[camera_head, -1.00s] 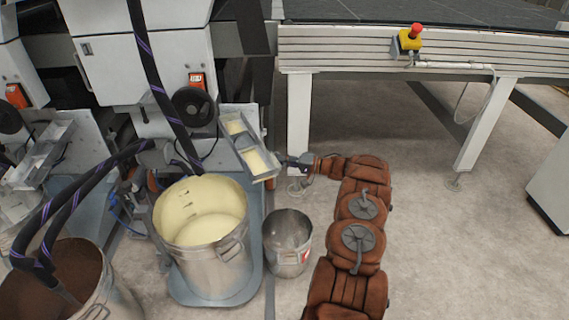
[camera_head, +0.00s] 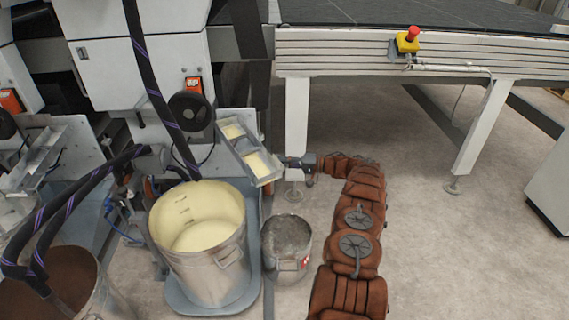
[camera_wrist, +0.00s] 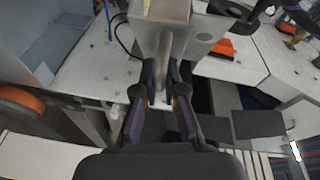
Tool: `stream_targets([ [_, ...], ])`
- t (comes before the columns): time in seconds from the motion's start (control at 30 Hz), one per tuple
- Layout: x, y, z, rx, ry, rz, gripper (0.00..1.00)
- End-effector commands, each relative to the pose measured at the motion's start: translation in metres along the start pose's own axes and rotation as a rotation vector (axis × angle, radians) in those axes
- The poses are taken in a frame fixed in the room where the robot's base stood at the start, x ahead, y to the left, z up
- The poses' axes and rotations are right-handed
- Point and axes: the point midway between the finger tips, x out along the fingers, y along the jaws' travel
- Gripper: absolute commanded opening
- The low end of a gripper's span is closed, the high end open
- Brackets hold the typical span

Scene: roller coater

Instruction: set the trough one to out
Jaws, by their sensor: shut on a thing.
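A grey metal trough (camera_head: 269,177) with cream-coloured liquid in its sections hangs off the front of a white machine, tilted down to the right. Its end also shows at the top of the wrist view (camera_wrist: 160,12). My gripper (camera_head: 287,162) is at the trough's lower right end. In the wrist view, my gripper (camera_wrist: 163,95) is shut on a thin grey handle (camera_wrist: 163,58) running from the trough's end. A second grey trough (camera_head: 42,158) is on the machine at the left. I cannot read the orange labels.
A large metal pot (camera_head: 213,275) of cream liquid stands below the trough, with a small metal bucket (camera_head: 287,266) to its right. A black handwheel (camera_head: 190,111) is above. A conveyor table (camera_head: 345,60) with a red stop button (camera_head: 412,33) is behind. Floor right of my arm is clear.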

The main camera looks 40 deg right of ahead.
Motion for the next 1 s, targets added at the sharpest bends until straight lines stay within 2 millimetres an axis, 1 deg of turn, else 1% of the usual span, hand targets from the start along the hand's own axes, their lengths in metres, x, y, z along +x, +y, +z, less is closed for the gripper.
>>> stream_targets([
  [0.03, -0.004, -0.001, -0.006, -0.005, 0.018, 0.005, 0.00],
  [0.23, -0.006, -0.001, -0.007, -0.005, 0.022, 0.006, 0.00],
  [0.27, -0.006, -0.001, -0.007, -0.005, 0.023, 0.006, 0.11],
  [0.5, -0.003, 0.000, -0.004, -0.004, 0.013, 0.004, 0.35],
  [0.83, -0.004, 0.000, -0.003, -0.003, 0.010, 0.003, 0.35],
  [0.93, -0.012, 0.000, -0.003, -0.003, 0.010, 0.003, 0.35],
  [1.0, -0.021, 0.000, -0.003, -0.003, 0.011, 0.004, 0.35],
])
